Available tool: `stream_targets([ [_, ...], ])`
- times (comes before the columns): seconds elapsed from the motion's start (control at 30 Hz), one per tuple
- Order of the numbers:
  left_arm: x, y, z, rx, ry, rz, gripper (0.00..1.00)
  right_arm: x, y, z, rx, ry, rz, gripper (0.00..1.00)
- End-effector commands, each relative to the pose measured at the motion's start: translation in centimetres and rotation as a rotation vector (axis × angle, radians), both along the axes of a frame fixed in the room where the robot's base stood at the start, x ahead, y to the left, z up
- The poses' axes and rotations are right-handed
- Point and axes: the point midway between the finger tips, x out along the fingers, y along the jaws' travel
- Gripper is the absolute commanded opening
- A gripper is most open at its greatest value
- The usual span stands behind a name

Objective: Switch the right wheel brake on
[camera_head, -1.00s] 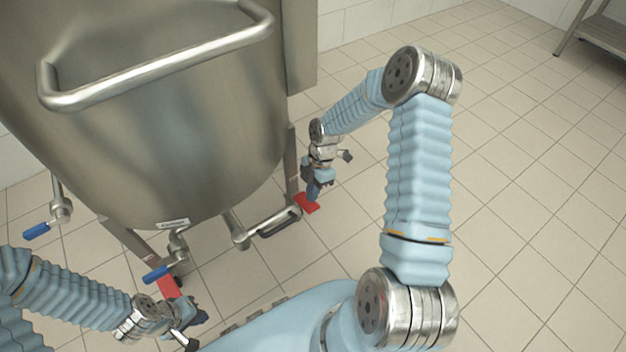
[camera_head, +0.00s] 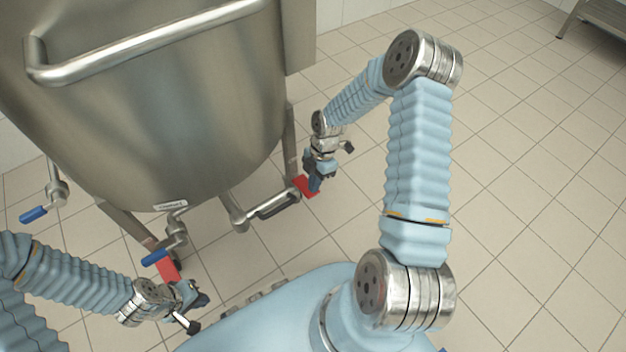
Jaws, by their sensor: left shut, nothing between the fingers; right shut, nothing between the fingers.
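The right wheel brake is a red pedal (camera_head: 305,187) low at the right leg of the steel vessel (camera_head: 170,110). My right gripper (camera_head: 314,186) is shut with its tips down at this pedal, partly covering it. I cannot tell whether they touch. A second red pedal (camera_head: 167,269) sits under the vessel's left front leg. My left gripper (camera_head: 198,298) is shut and empty, close to the right of that pedal and below it in the picture. The wheels are mostly hidden.
A blue-handled valve (camera_head: 155,257) hangs in front of the left red pedal, and another blue handle (camera_head: 33,214) is further left. A steel pipe with a handle (camera_head: 270,205) runs beside the right pedal. Tiled floor (camera_head: 540,200) is free on the right.

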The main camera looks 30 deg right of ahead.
Motion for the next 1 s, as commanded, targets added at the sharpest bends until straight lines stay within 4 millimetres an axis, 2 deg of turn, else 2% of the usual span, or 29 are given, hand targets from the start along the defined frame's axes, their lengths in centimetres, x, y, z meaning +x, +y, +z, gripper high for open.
stream_targets([
  [0.17,0.0,-0.1,-1.3,-0.001,0.001,0.0,0.0,-0.8,-0.1,-1.8,0.0,0.002,0.0,0.0],
  [0.33,0.1,0.0,-2.4,-0.001,-0.002,0.001,0.0,-1.4,-0.1,-3.1,0.012,-0.134,-0.001,0.0],
  [0.5,0.1,0.0,-3.1,0.0,-0.004,0.003,0.0,-1.6,-0.1,-4.2,0.012,-0.138,0.0,0.0],
  [1.0,0.2,0.0,-3.9,0.0,-0.006,0.003,0.0,-1.7,-0.1,-5.7,0.011,-0.137,0.001,0.0],
])
